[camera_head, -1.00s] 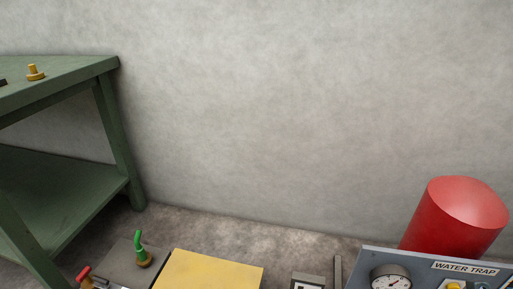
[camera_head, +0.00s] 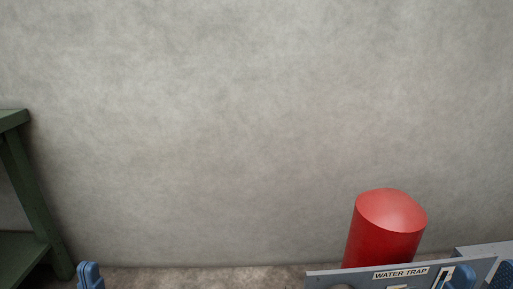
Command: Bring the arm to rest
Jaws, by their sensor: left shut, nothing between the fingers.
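My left gripper (camera_head: 90,276) shows at the bottom left edge of the head view, only its blue tip in sight. Its fingers are together with nothing between them. My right gripper (camera_head: 482,279) is at the bottom right corner, in front of the grey panel. Its blue fingers stand apart, and most of it is cut off by the frame edge. The rest of both arms is out of view.
A grey panel labelled WATER TRAP (camera_head: 325,279) is at the bottom right, with a red cylinder (camera_head: 385,235) behind it. A green table (camera_head: 35,205) stands at the left edge. A bare wall (camera_head: 230,120) fills the back.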

